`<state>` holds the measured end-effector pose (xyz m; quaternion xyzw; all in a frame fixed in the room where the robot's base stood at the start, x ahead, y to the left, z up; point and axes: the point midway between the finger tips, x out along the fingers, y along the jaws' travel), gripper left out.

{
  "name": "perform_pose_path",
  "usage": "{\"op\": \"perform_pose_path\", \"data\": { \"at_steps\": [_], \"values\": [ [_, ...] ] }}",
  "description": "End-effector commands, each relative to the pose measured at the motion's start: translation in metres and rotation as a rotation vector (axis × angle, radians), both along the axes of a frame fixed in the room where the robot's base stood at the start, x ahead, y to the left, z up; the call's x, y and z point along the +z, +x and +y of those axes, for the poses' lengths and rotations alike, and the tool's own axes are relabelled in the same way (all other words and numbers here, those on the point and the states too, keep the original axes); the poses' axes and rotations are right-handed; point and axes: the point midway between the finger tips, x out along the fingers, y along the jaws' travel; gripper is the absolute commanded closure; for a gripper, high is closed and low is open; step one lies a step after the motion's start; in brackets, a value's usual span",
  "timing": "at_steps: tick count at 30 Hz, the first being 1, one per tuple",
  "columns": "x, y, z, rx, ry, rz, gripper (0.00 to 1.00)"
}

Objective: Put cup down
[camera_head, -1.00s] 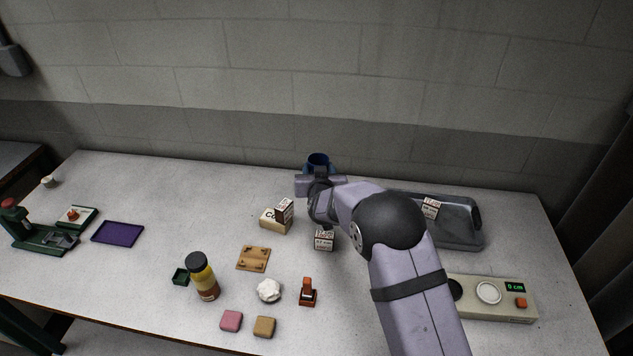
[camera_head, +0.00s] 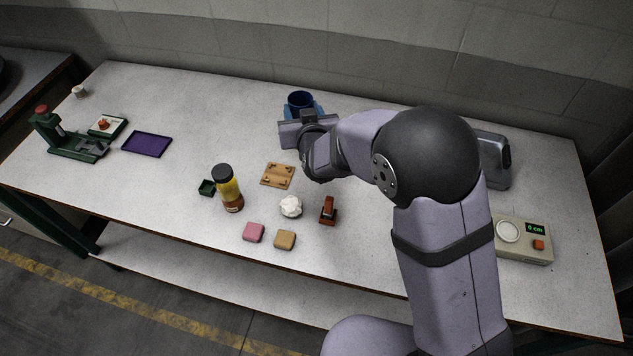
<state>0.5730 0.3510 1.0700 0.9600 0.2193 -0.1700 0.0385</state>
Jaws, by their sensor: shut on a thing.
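A dark blue cup (camera_head: 300,101) shows near the back edge of the table (camera_head: 225,106), just beyond my gripper (camera_head: 304,122). My gripper is shut on the cup, though the fingers are mostly hidden behind the gripper body and wrist. A lighter blue surface shows beside and below the cup; I cannot tell whether it is part of the cup or something under it. I cannot tell whether the cup's base touches the table.
A wooden board (camera_head: 278,175), a yellow-brown bottle (camera_head: 228,189), a white crumpled lump (camera_head: 290,206) and a red-brown stapler-like item (camera_head: 328,211) lie in front. A purple tray (camera_head: 147,144) and green press (camera_head: 70,137) stand left. A grey tray (camera_head: 495,160) is partly hidden behind my arm.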

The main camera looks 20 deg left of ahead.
Motion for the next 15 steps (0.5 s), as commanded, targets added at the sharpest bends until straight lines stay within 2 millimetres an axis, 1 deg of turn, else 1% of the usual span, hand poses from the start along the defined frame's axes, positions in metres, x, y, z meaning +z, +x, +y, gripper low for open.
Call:
{"op": "perform_pose_path", "data": {
  "at_steps": [1, 3, 7, 9, 11, 13, 15],
  "values": [
    [-0.008, -0.013, -0.008, 0.004, -0.003, 0.003, 0.80],
    [-0.019, -0.026, -0.020, 0.002, -0.003, 0.003, 0.80],
    [-0.041, -0.047, -0.041, -0.006, -0.003, 0.003, 0.80],
    [-0.048, -0.055, -0.049, -0.010, -0.003, 0.002, 0.80],
    [-0.050, -0.061, -0.055, -0.016, 0.000, 0.001, 0.80],
    [-0.040, -0.059, -0.054, -0.025, 0.005, -0.007, 0.80],
    [-0.035, -0.056, -0.053, -0.034, 0.005, -0.004, 0.80]
  ]
}}
